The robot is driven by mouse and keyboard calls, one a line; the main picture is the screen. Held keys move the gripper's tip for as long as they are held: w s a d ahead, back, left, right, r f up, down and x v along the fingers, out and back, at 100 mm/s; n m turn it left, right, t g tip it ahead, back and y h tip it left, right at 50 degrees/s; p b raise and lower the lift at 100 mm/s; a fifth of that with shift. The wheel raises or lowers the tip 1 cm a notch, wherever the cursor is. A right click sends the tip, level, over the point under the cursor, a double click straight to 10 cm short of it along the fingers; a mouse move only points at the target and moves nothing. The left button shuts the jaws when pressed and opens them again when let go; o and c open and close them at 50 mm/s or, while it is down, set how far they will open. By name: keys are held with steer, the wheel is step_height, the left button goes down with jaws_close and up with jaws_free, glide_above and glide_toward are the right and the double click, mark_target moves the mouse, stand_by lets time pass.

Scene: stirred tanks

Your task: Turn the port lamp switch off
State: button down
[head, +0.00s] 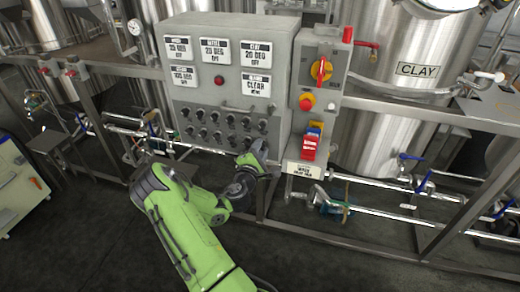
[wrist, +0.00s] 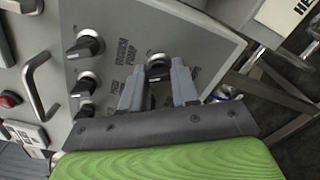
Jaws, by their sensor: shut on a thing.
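The grey control box (head: 268,90) carries rows of black rotary switches in the head view. My gripper (head: 258,152) is at the lower right end of these rows, partly hidden by its own wrist. In the wrist view my gripper (wrist: 158,80) has its two grey fingers on either side of a black rotary switch (wrist: 157,69) and is shut on it. Its label is mostly covered by the fingers, so I cannot read whether it is the port lamp switch. Other switches (wrist: 84,46) stand in a row to the left, with printed labels between.
A box handle (wrist: 42,92) stands out left of the switches. Pipes (head: 380,213) and a steel frame run below.

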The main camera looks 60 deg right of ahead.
steer(key=shift+f, duration=0.1)
steer(key=c, duration=0.8)
jaws_free()
steer(key=shift+c, duration=0.2)
steer(key=shift+a, duration=0.1)
steer(key=shift+a, duration=0.35)
steer(key=s+a+p, duration=0.2)
steer(key=a+p, duration=0.4)
steer(key=a, duration=0.8)
steer(key=shift+s+a+p, duration=0.25)
steer(key=shift+a+p, duration=0.05)
steer(key=shift+a, duration=0.05)
